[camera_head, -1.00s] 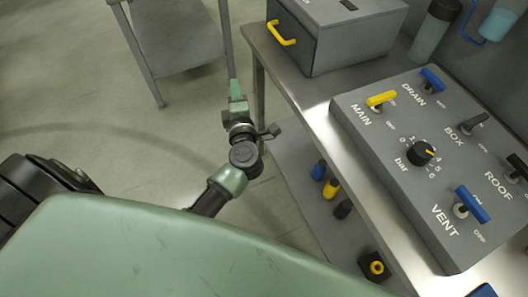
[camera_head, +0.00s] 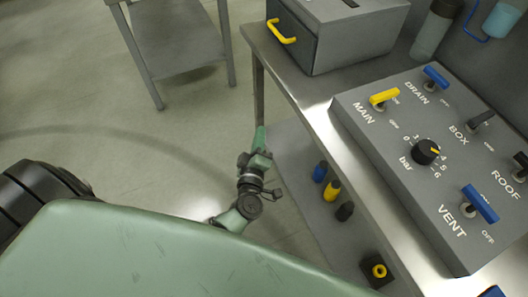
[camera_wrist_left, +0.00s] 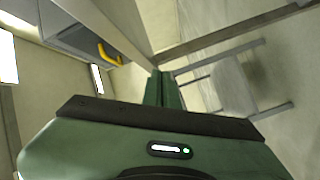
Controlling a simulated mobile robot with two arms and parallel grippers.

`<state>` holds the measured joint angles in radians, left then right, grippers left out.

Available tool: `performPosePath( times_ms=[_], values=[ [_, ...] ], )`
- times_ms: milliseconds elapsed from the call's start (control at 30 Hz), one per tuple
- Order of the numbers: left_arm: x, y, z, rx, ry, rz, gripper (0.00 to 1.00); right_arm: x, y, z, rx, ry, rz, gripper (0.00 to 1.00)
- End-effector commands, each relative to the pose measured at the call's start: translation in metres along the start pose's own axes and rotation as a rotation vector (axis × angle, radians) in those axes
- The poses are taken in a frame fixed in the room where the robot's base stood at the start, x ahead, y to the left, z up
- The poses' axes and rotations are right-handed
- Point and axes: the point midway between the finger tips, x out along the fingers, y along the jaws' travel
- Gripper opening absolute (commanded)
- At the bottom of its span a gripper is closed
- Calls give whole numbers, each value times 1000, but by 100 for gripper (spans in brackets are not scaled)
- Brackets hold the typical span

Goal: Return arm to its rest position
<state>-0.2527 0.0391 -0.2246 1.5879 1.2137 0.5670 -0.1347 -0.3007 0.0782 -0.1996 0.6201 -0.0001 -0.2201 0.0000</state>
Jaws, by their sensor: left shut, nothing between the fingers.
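My left arm shows in the middle of the head view, low beside the front edge of the workbench. Its green gripper (camera_head: 260,138) points away from me, near the bench leg. In the left wrist view the two green fingers (camera_wrist_left: 163,88) lie together, shut with nothing between them. The gripper is apart from the bench and touches nothing that I can see. My right gripper is not in view.
The workbench (camera_head: 318,108) carries a grey valve panel (camera_head: 400,165) and a grey box with a yellow handle (camera_head: 282,32). Small blue, yellow and black parts lie on the lower shelf (camera_head: 290,165). A side table (camera_head: 175,45) stands at the back. Open floor (camera_head: 80,100) lies left.

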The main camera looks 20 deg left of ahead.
Motion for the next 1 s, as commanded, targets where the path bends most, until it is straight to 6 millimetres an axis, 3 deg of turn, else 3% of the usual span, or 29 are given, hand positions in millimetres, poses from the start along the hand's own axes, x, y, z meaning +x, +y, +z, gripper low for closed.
performPosePath(
  times_ms=[300, 767, 867, 1000],
  values=[
    [-11, -35, 37, 137, -116, -5, 0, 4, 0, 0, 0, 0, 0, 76],
    [-18, -53, 53, 199, -173, -11, 0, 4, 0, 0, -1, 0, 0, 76],
    [-32, -81, 77, 292, -264, -24, 0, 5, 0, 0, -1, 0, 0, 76],
    [-75, -152, 124, 497, -490, -64, 0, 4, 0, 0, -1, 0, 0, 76]
  ],
)
